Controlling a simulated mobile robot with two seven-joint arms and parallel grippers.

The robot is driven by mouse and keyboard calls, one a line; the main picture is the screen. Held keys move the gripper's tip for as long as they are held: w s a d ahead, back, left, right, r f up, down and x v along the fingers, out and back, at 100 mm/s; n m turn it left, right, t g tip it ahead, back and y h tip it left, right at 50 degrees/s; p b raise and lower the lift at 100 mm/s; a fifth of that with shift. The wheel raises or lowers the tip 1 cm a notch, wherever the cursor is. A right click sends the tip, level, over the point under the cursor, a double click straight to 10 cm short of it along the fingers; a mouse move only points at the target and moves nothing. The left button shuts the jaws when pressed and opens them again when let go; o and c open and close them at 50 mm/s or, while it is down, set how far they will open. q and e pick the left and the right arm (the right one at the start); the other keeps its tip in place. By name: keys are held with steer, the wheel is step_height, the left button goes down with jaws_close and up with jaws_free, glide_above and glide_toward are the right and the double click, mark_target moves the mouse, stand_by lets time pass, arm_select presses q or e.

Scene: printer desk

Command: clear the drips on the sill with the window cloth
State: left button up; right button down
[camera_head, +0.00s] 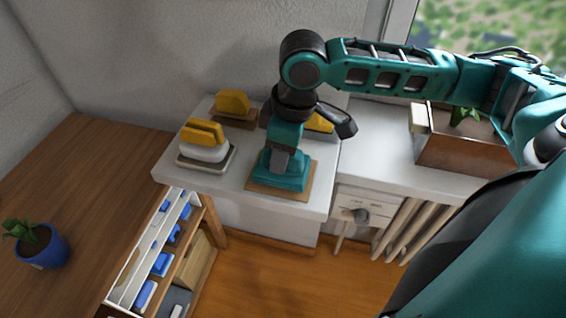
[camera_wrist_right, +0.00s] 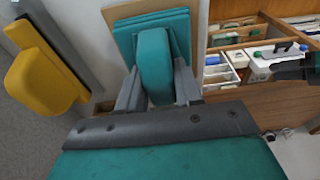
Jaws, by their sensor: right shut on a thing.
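A teal cloth-like pad with an upright grip (camera_head: 283,177), which I take for the window cloth, is on a tan mat (camera_head: 263,194) on the white ledge. My right gripper (camera_head: 286,140) points down and is shut on that grip. In the right wrist view the grip (camera_wrist_right: 154,62) is between the grey fingers, with flat teal layers under it. Whether the pad touches the mat I cannot tell. The white sill (camera_head: 375,135) runs to the right under the window, partly behind my arm. I cannot make out any drips.
Several yellow-gripped things stand close by: one on a white block (camera_head: 204,142), one behind (camera_head: 232,103), one partly hidden by my gripper (camera_head: 320,121). A planter box (camera_head: 455,150) stands on the sill. A wooden desk (camera_head: 80,200) with an open drawer is left.

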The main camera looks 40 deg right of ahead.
steer(key=shift+r+p, duration=0.85)
steer(key=shift+r, duration=0.8)
